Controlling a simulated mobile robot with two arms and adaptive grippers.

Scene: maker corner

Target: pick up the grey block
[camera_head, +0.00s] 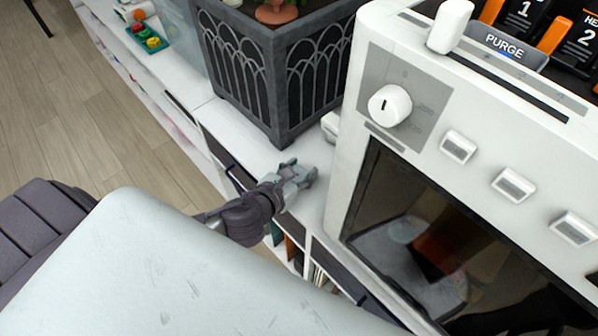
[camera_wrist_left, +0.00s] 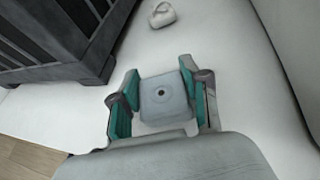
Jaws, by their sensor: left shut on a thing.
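The grey block (camera_wrist_left: 166,108), a squarish piece with a small dark hole in its top, sits between the two teal-lined fingers of my left gripper (camera_wrist_left: 160,80) in the left wrist view. The fingers are shut on it from both sides, over the white shelf top. In the head view my left gripper (camera_head: 301,172) is over the white top, between the dark planter and the white machine. There the block is hard to tell apart from the fingers. My right gripper is in neither view.
A dark lattice planter (camera_head: 262,75) stands behind the gripper. A large white machine (camera_head: 345,150) with a knob stands close on the right. A small white mug-like object (camera_wrist_left: 163,15) lies beyond the block. The white top (camera_wrist_left: 235,75) is bare around the gripper.

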